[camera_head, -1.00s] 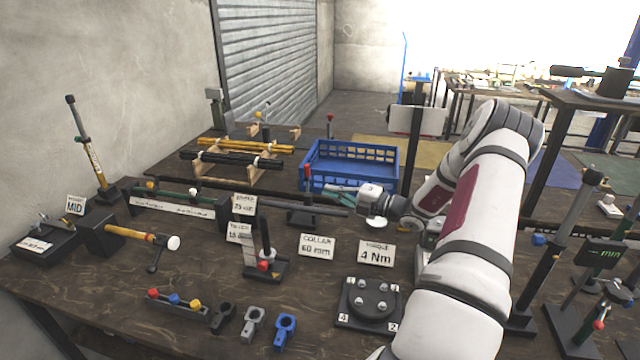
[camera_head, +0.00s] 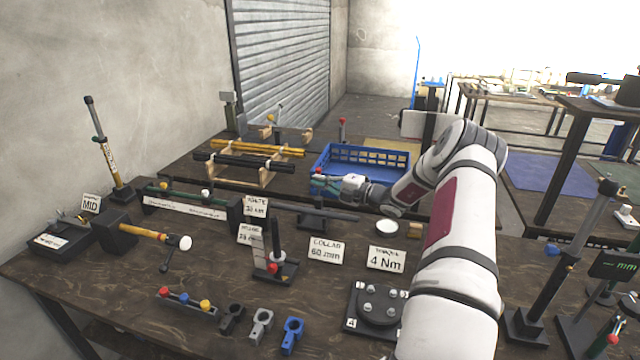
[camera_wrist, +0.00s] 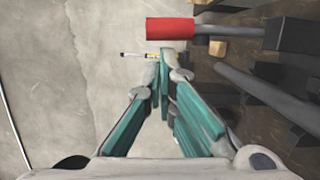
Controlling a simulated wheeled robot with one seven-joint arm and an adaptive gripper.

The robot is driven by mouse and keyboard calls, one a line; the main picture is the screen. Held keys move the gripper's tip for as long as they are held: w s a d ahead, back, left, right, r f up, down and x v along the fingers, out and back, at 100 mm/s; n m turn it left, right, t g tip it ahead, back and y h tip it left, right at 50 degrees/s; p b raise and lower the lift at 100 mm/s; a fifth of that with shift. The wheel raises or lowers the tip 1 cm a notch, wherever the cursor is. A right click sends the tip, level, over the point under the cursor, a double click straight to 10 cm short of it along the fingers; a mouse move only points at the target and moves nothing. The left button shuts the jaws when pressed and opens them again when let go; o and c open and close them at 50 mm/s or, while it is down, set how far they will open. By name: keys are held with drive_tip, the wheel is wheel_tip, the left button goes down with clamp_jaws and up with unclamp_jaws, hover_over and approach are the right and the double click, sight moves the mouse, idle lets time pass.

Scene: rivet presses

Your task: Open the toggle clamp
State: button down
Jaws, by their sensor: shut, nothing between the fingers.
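A blue crate (camera_head: 372,160) stands close behind my gripper. A wooden rack with dark and yellow bars (camera_head: 245,165) is behind left. Label cards, including the collar card (camera_head: 326,251), and a dark round plate (camera_head: 380,305) stand in front. The bench front has some bare room.

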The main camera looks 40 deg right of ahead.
drive_tip(key=shift+w+d+r+b, duration=0.25)
drive_tip(key=shift+w+d+b, duration=0.1)
drive_tip(key=shift+d+b, duration=0.3)
drive_tip(key=shift+d, duration=0.1)
drive_tip(key=shift+r, duration=0.1)
drive_tip(key=s+a+p, duration=0.1)
drive_tip(key=s, duration=1)
drive_tip(key=shift+s+f, duration=0.25)
drive_tip(key=shift+s, duration=0.15)
drive_tip(key=shift+a, duration=0.1)
